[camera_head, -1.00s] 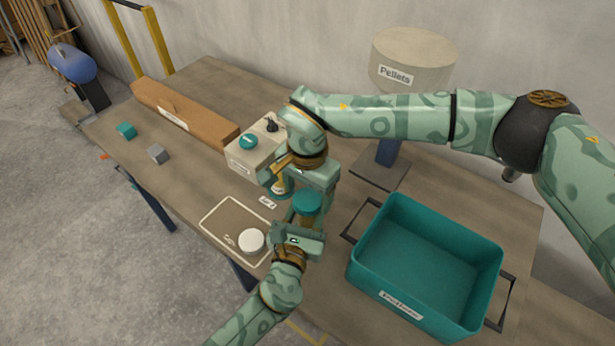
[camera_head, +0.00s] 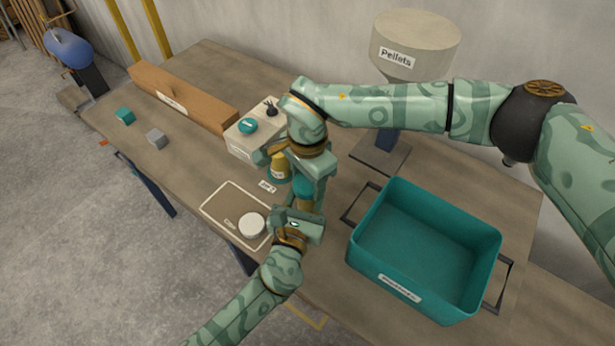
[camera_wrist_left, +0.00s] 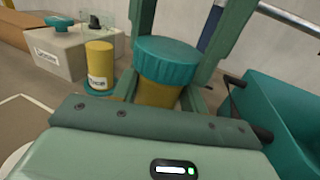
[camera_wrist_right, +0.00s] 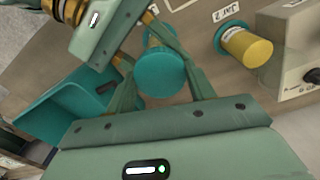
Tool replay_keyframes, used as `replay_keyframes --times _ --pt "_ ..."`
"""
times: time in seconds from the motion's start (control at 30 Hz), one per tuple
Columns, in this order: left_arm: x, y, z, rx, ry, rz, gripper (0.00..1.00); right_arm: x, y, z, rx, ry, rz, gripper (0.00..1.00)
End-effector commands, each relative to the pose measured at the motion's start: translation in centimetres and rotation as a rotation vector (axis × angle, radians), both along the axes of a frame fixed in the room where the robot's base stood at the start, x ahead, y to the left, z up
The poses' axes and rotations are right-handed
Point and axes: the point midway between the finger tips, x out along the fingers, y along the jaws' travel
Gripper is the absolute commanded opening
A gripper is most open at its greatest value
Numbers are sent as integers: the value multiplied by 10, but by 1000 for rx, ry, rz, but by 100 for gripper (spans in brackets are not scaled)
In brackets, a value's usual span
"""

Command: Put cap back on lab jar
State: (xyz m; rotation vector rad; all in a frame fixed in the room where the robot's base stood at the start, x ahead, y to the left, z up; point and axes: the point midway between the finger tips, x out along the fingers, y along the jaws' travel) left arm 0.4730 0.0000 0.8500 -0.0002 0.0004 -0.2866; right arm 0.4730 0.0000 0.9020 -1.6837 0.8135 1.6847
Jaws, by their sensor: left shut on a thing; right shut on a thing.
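The lab jar (camera_wrist_left: 158,94) is yellow. My left gripper (camera_head: 302,206) is shut on its body; the jar also shows between the left fingers in the left wrist view. The teal ribbed cap (camera_head: 304,186) sits at the jar's mouth, looking level in the left wrist view (camera_wrist_left: 167,58). My right gripper (camera_wrist_right: 160,70) is shut on the cap (camera_wrist_right: 160,72) from above, with a finger on each side. Whether the cap is fully seated on the threads I cannot tell. The fingers hide part of the jar and cap in the head view.
A second yellow jar with a teal base (camera_wrist_right: 246,46) stands beside the control box (camera_head: 240,145). A white disc (camera_head: 252,224) lies on the outlined pad (camera_head: 222,207). The teal bin (camera_head: 425,250) is to the right. The pellet hopper (camera_head: 414,40) stands behind.

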Motion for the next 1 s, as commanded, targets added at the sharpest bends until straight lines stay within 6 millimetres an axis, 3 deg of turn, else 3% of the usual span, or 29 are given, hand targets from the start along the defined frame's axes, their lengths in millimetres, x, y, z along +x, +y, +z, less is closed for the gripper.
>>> replay_keyframes --times 0.4,0.53,0.7,0.73,0.8,1.0 --pt "0 0 0 0 0 0 0 0 0 -1 0 0 -1322 26" --pt "0 0 0 1 0 -1 0 0 1 -1 0 0 -1622 26" --pt "0 0 0 1 0 -1 0 0 0 -1 1 -1 -1656 26" --pt "0 0 0 1 0 -1 0 0 0 -1 1 -1 -1655 59" --pt "0 0 0 0 0 -1 0 0 0 -1 1 -1 -1655 79" --pt "0 0 0 0 0 -1 0 0 0 -1 -1 -1 -1653 79"
